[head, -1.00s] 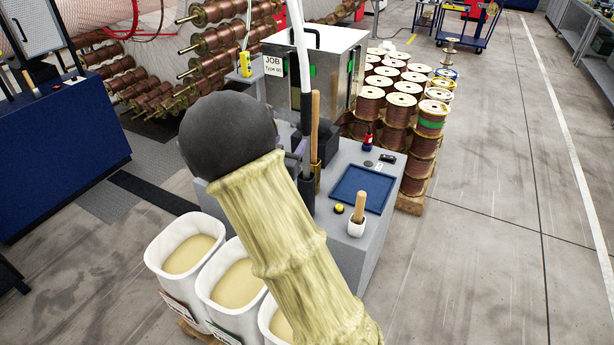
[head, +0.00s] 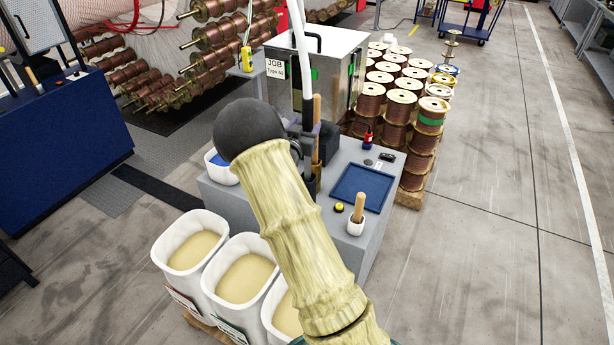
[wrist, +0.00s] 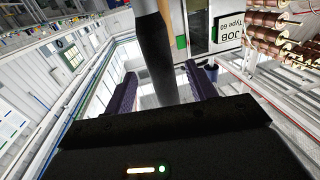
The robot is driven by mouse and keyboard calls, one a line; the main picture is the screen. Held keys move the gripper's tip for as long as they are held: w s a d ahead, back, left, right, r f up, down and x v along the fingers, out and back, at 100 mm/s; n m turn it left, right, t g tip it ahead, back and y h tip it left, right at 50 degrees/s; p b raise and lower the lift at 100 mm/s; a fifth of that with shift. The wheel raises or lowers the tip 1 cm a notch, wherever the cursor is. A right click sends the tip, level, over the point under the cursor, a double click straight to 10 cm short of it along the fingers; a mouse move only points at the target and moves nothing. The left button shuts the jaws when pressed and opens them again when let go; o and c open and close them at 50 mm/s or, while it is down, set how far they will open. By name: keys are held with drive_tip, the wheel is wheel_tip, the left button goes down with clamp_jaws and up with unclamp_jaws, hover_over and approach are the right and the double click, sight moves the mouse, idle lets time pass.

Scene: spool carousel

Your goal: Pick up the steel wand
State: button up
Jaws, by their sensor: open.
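A grey upright rod with a dark sleeved part, which I take for the steel wand (wrist: 160,60), stands between my gripper's two purple fingers in the wrist view. My gripper (wrist: 161,78) is open around it, with gaps visible at both sides. In the head view the pale upper length of the wand (head: 301,60) rises above the grey workbench. Its lower part is dark. My arm hides much of my gripper there, and contact with the wand cannot be told.
A wooden stick (head: 316,130) stands close beside the wand. White bins (head: 190,262) stand at front left. Copper spools (head: 400,105) are stacked behind.

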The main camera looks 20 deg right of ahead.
drive_tip(key=shift+w+d+r+p, duration=0.15)
drive_tip(key=shift+w+d+p, duration=0.35)
drive_tip(key=shift+p, duration=0.35)
drive_tip(key=p+x, duration=0.2)
drive_tip(key=x, duration=0.1)
drive_tip(key=shift+w+d+f, duration=0.25)
drive_tip(key=shift+w, duration=0.15)
drive_tip(key=shift+c, duration=0.3)
clamp_jaws()
